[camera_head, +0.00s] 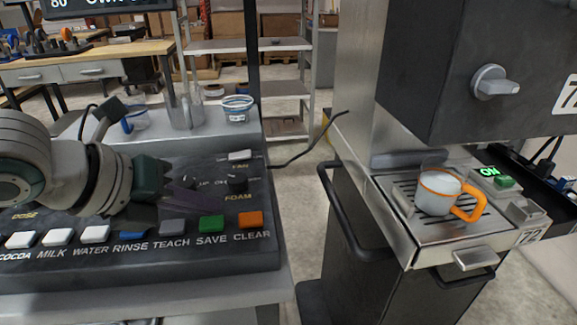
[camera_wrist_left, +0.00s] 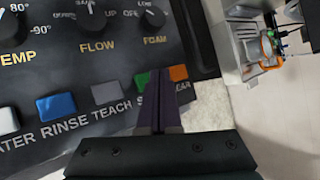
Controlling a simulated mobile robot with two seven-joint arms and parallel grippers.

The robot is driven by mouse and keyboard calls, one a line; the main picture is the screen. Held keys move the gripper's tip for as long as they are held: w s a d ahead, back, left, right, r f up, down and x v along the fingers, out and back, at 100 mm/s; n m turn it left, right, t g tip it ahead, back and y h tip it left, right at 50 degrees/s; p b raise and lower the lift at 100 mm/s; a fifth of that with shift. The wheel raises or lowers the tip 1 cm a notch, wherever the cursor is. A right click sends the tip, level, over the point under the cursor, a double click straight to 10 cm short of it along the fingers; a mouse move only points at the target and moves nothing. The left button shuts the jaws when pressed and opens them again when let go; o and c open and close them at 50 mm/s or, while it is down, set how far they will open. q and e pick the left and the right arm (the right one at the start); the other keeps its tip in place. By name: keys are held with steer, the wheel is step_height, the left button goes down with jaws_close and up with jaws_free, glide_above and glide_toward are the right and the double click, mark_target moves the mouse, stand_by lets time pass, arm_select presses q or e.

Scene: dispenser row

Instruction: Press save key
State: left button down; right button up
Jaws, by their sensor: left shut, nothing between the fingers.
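The green save key (camera_head: 211,223) is in the front row of the dark control panel (camera_head: 262,200), above the printed word SAVE, between the grey teach key (camera_head: 172,226) and the orange clear key (camera_head: 250,219). My left gripper (camera_head: 212,206) is shut and empty, reaching in from the left with its fingertips just behind the save key in the head view. In the left wrist view the shut fingers (camera_wrist_left: 162,80) cover much of the save key (camera_wrist_left: 142,82); only a green part shows. I cannot tell whether they touch it. My right gripper is out of view.
Knobs, including the FOAM knob (camera_head: 237,184), stand behind the key row. To the right, a white mug with an orange handle (camera_head: 438,192) stands on a machine's metal grate (camera_head: 405,213).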

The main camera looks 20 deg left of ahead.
mark_target(206, 226)
arm_select(q)
steer(key=shift+f, duration=0.1)
stand_by(0.3)
steer(key=shift+f, duration=0.35)
steer(key=shift+f+b, duration=0.45)
steer(key=shift+b, duration=0.05)
stand_by(0.6)
steer(key=shift+r, duration=0.1)
steer(key=shift+r+p, duration=0.8)
steer(key=shift+p, duration=0.2)
step_height(206, 226, up, 5)
steer(key=p, duration=0.5)
steer(key=shift+r, duration=0.1)
